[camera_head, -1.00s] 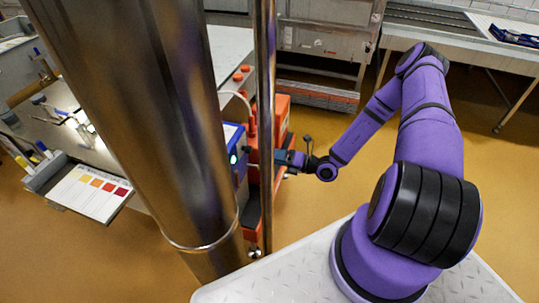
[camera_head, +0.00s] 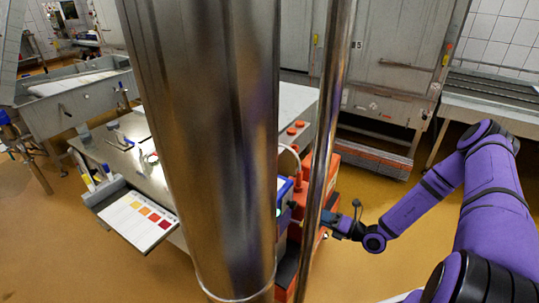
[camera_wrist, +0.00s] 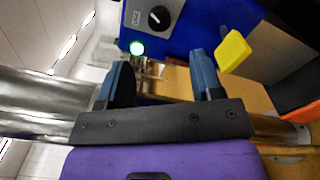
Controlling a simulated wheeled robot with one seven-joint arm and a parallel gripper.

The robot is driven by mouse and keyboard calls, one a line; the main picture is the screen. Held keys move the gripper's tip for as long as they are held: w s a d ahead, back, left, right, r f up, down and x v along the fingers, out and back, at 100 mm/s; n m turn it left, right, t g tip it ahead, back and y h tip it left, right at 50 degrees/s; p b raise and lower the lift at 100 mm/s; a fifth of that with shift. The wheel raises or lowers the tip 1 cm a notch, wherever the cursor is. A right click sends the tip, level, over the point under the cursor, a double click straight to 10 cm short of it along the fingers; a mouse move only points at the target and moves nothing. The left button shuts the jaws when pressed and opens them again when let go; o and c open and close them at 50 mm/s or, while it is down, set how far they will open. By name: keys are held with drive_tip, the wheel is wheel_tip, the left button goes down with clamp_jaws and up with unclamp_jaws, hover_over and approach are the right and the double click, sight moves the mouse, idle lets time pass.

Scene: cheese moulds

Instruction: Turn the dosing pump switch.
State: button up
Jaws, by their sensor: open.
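The dosing pump is a blue box (camera_wrist: 185,22) at the top of the wrist view. On its grey plate sits a round black switch knob (camera_wrist: 158,17) with a white mark. In the head view the blue pump (camera_head: 284,190) shows partly behind the metal column. My gripper (camera_wrist: 163,75) is open, with its two blue fingers apart and nothing between them. The knob lies beyond the fingertips, apart from them.
A yellow block-like part (camera_wrist: 234,50) juts out right of the fingers in the wrist view. An orange-red cart (camera_head: 322,190) stands by the pump. A colour chart (camera_head: 139,219) lies at the left. Open floor (camera_head: 400,275) is at the front right.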

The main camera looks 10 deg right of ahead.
sight(296, 205)
drive_tip(key=w+a+n, duration=0.1)
drive_tip(key=w+a, duration=0.1)
drive_tip(key=w+a+n+g+y, duration=0.1)
drive_tip(key=w+a, duration=0.2)
drive_tip(key=w+a+n, duration=0.1)
drive_tip(key=w+a, duration=0.1)
drive_tip(key=shift+w+a+r+g, duration=0.1)
drive_tip(key=shift+w+a+g, duration=0.15)
drive_tip(key=shift+w+g, duration=0.15)
idle(0.4)
drive_tip(key=c, duration=0.9)
